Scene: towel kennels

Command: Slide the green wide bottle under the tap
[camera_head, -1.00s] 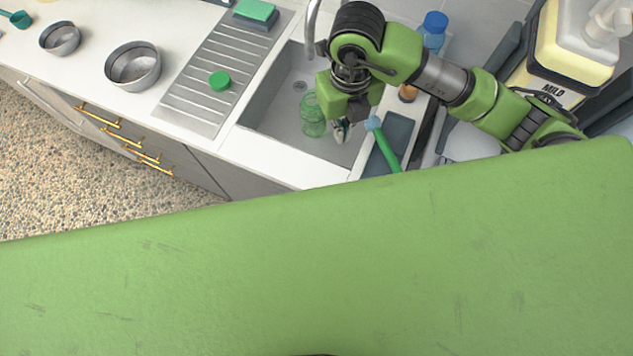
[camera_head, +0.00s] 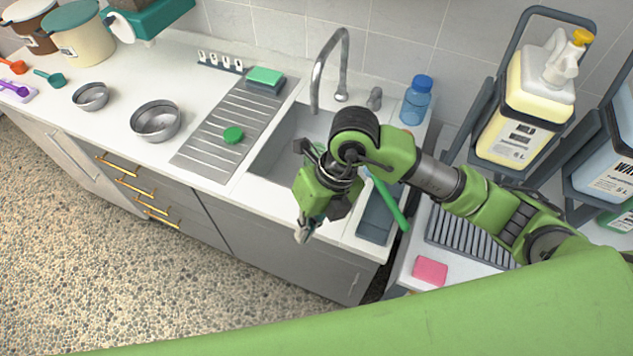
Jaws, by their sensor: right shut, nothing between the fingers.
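The green wide bottle does not show now; my right arm covers much of the sink (camera_head: 273,157), where a clear green bottle stood in the earlier view. The curved metal tap (camera_head: 318,75) rises behind the sink, with its spout over the basin. My right gripper (camera_head: 303,236) points down near the sink's front edge, in front of the cabinet face in the picture. Its fingers are closed with nothing between them. My left gripper is out of view.
A blue bottle (camera_head: 416,102) stands right of the tap. Steel bowls (camera_head: 155,121) sit left. A green-handled brush (camera_head: 388,203) lies right of the arm.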

